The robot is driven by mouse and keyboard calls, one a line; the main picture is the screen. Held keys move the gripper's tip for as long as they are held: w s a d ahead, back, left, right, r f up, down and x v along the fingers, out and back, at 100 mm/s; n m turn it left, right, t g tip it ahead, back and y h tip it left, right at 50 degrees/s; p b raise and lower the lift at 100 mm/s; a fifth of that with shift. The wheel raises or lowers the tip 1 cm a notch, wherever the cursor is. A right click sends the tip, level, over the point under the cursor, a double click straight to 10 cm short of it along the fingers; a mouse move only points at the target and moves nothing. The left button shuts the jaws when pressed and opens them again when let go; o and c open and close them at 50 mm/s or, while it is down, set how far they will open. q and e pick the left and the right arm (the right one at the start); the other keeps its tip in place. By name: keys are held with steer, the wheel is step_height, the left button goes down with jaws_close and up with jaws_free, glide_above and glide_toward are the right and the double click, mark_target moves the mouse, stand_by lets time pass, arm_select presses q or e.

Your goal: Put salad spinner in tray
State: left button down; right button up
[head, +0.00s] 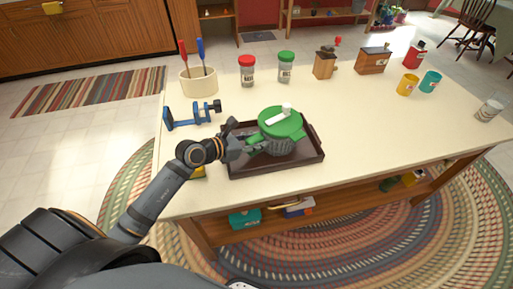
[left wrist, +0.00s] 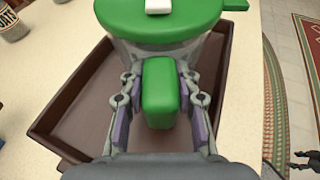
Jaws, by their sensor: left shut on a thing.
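The salad spinner (head: 279,131) has a green lid with a white crank and a clear bowl. It is upright, within the outline of the dark brown tray (head: 305,158) on the table. My left gripper (head: 246,146) is shut on the spinner's green side handle, which shows between its fingers (left wrist: 158,100) in the left wrist view. The green lid (left wrist: 165,18) and the tray (left wrist: 75,105) also show there. I cannot tell whether the bowl's base touches the tray floor. My right gripper is not in view.
A blue clamp (head: 193,114) lies left of the tray. Behind stand a utensil crock (head: 199,83), a red-lidded jar (head: 247,72), a green-lidded jar (head: 286,67) and wooden grinder (head: 324,64). Yellow (head: 407,85) and teal (head: 430,82) mugs stand farther right. The tabletop right of the tray is clear.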

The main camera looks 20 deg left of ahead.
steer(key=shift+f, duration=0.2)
arm_select(q)
steer(key=shift+f, duration=0.2)
steer(key=c, duration=1)
jaws_free()
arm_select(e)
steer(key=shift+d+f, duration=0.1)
